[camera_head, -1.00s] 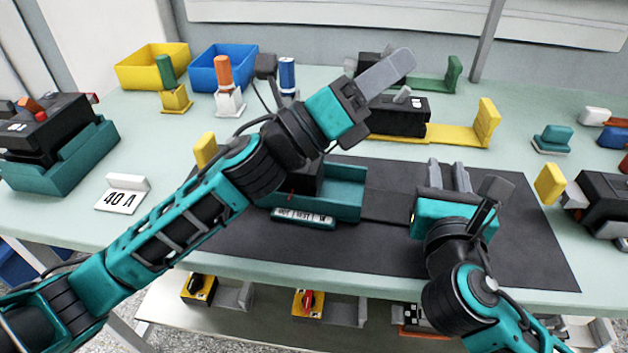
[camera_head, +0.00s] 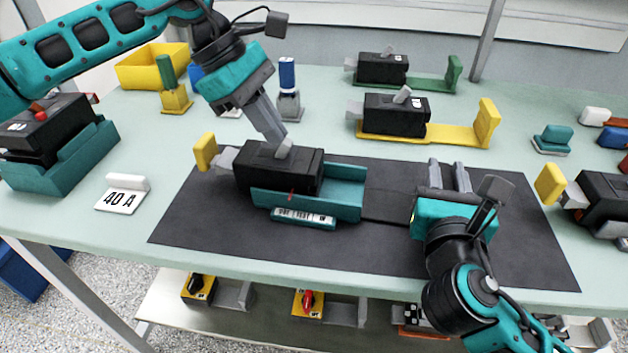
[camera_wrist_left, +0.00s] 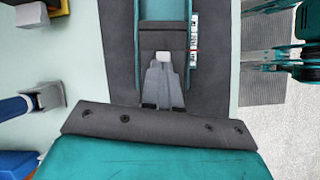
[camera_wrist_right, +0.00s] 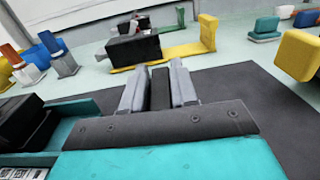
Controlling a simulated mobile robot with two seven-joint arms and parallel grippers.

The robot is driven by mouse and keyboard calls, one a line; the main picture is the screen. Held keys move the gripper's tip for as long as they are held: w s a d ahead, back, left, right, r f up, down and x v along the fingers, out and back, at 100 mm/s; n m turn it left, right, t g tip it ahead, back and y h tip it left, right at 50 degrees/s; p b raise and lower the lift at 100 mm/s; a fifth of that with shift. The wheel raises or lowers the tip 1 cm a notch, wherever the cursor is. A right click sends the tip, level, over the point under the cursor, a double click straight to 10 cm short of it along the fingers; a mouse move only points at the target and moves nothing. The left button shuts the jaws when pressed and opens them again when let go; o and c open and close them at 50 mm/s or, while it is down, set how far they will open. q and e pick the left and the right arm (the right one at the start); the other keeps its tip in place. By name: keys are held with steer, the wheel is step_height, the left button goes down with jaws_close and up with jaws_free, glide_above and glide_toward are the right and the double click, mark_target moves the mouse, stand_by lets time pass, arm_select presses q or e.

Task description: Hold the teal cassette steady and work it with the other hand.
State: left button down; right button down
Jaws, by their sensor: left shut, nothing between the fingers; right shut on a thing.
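The teal cassette (camera_head: 345,190) sits on the dark mat, holding a black breaker (camera_head: 262,165) with a light grey toggle (camera_head: 284,147) on top. Its front label strip (camera_head: 303,217) appears to read OUT, TEST, IN; a red mark shows above. My left gripper (camera_head: 276,136) is shut and empty, fingertips pointing down at the toggle; I cannot tell if they touch. The left wrist view shows the toggle's pale tip (camera_wrist_left: 162,57) just beyond them. My right gripper (camera_head: 448,176) is shut on a dark bar (camera_wrist_right: 160,88), right of the cassette; a dark strip (camera_head: 390,208) runs between them.
Two breakers with yellow (camera_head: 450,133) and green (camera_head: 428,85) holders stand behind. Bins and coloured posts are at back left. The mat's front (camera_head: 330,250) is clear.

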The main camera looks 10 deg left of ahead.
arm_select(q)
steer(key=a+r+n+y, duration=0.2)
steer(key=a+y, duration=0.4)
steer(key=a, duration=0.8)
steer(key=shift+w+f, duration=0.2)
steer(key=shift+f, duration=1.75)
steer(key=shift+w+f, duration=0.2)
steer(key=shift+f, duration=1.75)
steer(key=shift+s+d, duration=0.15)
steer(key=shift+d, duration=1.35)
steer(key=shift+s+d, duration=0.1)
steer(key=shift+d, duration=1.4)
steer(key=shift+a, duration=0.2)
steer(key=shift+a+r, duration=0.1)
steer(key=shift+a, duration=0.25)
step_height(320, 180, up, 7)
arm_select(e)
steer(key=c, duration=0.8)
jaws_free()
